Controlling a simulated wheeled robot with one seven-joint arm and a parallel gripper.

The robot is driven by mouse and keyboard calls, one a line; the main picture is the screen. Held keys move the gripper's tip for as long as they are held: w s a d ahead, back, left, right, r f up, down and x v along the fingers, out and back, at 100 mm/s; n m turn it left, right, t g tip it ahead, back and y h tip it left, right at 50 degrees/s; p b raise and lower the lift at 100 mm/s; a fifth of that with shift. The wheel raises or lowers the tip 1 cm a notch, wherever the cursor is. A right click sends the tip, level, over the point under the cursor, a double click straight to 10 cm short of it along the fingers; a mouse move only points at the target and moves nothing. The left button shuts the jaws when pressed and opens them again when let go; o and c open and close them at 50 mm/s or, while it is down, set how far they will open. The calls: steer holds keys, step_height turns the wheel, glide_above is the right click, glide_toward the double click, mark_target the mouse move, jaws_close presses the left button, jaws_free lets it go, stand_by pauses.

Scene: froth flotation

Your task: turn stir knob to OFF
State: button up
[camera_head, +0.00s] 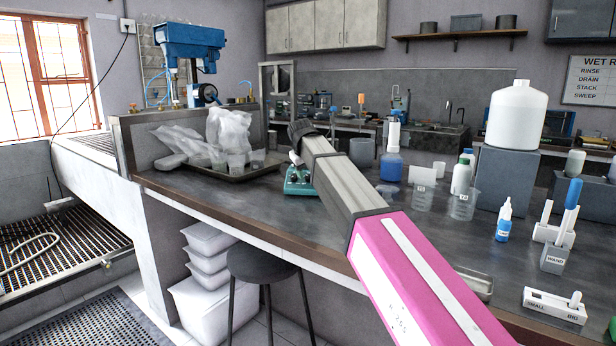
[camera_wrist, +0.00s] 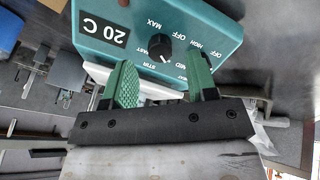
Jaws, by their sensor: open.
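The teal stirrer unit (camera_head: 299,181) stands on the dark bench, partly hidden behind my arm in the head view. Its front panel (camera_wrist: 110,27) fills the top of the wrist view, upside down, with a "20 C" display and labels including STIR, FAST, MID, HIGH and OFF. A round black knob with a white mark (camera_wrist: 160,47) sits by the STIR and FAST labels. Where its mark points is too small to read surely. My gripper (camera_wrist: 163,78) is open, its two green-padded fingers apart, with the knob showing between and beyond them. I see no contact with the knob.
A tray (camera_head: 237,174) with bags and cups lies left of the unit. A blue-filled bottle (camera_head: 391,163), beakers (camera_head: 462,205) and a large white jug (camera_head: 516,115) on a grey block stand to the right. A black stool (camera_head: 262,262) stands before the bench.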

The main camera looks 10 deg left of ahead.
mark_target(308, 178)
steer(key=shift+x, duration=1.5)
steer(key=shift+s, duration=0.1)
steer(key=c, duration=0.9)
steer(key=shift+c, duration=0.2)
